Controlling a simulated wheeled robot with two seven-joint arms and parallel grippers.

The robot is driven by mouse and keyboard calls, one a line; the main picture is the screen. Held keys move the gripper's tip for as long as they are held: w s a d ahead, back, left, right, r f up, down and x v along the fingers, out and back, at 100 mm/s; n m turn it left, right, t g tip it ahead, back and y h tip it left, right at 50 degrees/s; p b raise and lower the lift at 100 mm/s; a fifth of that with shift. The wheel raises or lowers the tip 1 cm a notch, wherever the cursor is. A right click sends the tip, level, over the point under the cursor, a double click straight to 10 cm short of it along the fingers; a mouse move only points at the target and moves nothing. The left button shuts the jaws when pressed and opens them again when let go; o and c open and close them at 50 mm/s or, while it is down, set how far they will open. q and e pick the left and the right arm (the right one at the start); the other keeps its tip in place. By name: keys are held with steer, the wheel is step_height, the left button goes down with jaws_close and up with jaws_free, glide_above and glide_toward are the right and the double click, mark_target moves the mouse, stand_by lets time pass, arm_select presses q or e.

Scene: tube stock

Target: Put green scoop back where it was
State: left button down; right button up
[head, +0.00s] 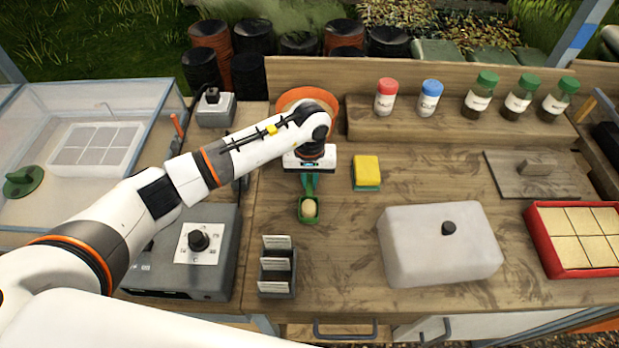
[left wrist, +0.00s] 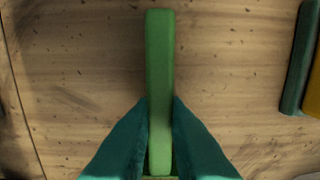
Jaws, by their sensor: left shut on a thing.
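The green scoop (head: 308,209) is in the head view near the middle of the wooden bench, with something pale yellow in its bowl. My left gripper (head: 309,182) is shut on the scoop's handle. In the left wrist view the green handle (left wrist: 160,80) stands between the two teal fingertips (left wrist: 160,140), over the wood. I cannot tell whether the scoop touches the bench. My right gripper is in neither view.
A yellow and green sponge (head: 367,171) lies just right of the scoop. An orange bowl (head: 300,96) is behind my wrist. A label holder (head: 277,275) and a grey lidded box (head: 440,250) stand in front. A grey device (head: 190,260) is at the left. Bare bench lies between.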

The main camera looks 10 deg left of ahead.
mark_target(309, 181)
arm_select(q)
steer(key=c, duration=1.4)
jaws_free()
steer(key=shift+c, duration=0.2)
steer(key=shift+r, duration=0.1)
step_height(309, 181, up, 12)
steer(key=b, duration=0.2)
steer(key=shift+b, duration=0.4)
steer(key=shift+s, duration=0.1)
